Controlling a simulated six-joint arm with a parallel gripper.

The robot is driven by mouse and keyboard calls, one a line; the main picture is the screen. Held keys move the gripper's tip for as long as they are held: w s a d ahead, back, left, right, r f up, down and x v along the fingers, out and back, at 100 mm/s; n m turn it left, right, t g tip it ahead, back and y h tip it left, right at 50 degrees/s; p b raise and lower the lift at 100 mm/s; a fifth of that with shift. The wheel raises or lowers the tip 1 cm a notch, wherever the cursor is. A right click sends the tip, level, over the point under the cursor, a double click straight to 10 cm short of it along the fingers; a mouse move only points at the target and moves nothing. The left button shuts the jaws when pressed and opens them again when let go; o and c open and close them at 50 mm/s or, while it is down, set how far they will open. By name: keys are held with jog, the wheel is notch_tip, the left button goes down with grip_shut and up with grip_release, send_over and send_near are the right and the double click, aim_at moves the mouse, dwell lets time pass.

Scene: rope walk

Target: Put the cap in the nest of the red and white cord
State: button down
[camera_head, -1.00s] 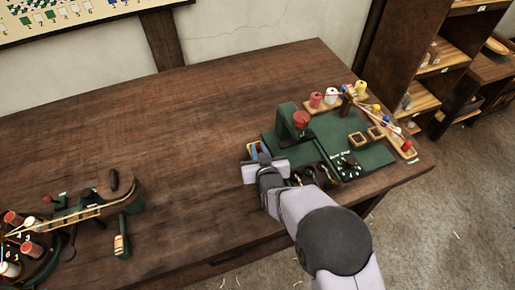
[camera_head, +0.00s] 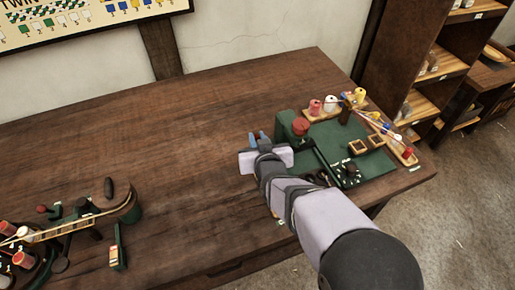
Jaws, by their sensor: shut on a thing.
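My gripper (camera_head: 258,141) is over the wooden bench, beside the left edge of the green work board (camera_head: 385,163). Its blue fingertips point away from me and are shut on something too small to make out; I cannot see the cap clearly. Two square wooden frames (camera_head: 358,147) sit on the board, to the right of the gripper. I cannot tell from this view which nest belongs to the red and white cord.
A green block with a red round top (camera_head: 300,126) stands close right of my gripper. Spools (camera_head: 315,107) and coloured cords line the board's back and right. A device with a curved wooden arm (camera_head: 75,225) and a green holder (camera_head: 115,255) stand at left. The bench's middle is clear.

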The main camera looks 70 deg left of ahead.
jog(key=shift+r, duration=0.5)
